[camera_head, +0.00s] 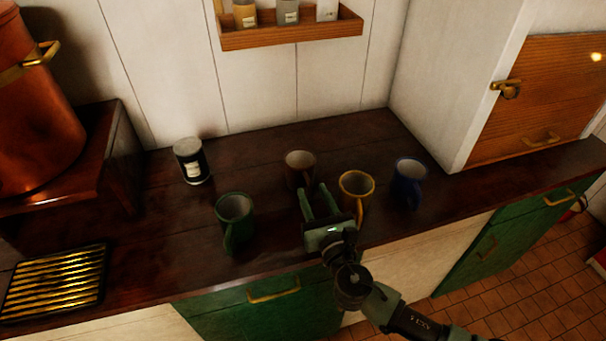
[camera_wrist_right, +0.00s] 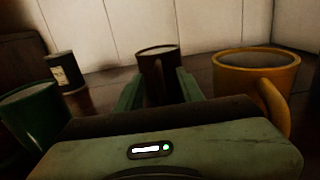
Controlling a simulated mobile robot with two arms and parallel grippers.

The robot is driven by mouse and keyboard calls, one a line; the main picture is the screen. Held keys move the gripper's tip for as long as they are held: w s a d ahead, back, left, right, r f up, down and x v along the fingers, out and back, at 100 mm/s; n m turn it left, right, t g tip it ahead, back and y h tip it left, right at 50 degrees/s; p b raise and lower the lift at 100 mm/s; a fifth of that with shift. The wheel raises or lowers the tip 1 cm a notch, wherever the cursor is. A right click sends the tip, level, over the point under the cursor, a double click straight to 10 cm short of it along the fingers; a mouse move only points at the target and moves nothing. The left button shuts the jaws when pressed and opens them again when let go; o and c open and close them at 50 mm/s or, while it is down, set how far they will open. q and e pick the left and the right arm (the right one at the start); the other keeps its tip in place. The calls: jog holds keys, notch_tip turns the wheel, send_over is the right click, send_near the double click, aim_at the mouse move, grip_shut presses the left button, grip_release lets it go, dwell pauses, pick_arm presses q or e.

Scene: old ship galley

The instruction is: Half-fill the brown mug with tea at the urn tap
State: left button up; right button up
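The brown mug (camera_head: 299,168) stands upright on the dark counter, between and behind the green and yellow mugs. It also shows in the right wrist view (camera_wrist_right: 158,62), straight ahead between my fingers. My right gripper (camera_head: 318,192) is open, its two green fingers pointing at the brown mug. The fingertips are close to the mug; I cannot tell whether they touch it. The copper urn (camera_head: 38,110) stands on a raised wooden stand at the left, with a brass fitting near its top. Its tap is not clearly in view. My left gripper is not in view.
A green mug (camera_head: 234,218) stands left of my right gripper; a yellow mug (camera_head: 356,190) and a blue mug (camera_head: 409,180) stand right. A dark labelled canister (camera_head: 191,162) is behind. A slatted brass drip grate (camera_head: 56,282) lies front left. A wall shelf (camera_head: 290,36) holds jars.

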aim_at(311, 189)
jog(key=x, duration=0.3)
jog(key=shift+w+a, duration=0.15)
jog(key=shift+c, duration=0.4)
grip_shut()
dwell(0.9)
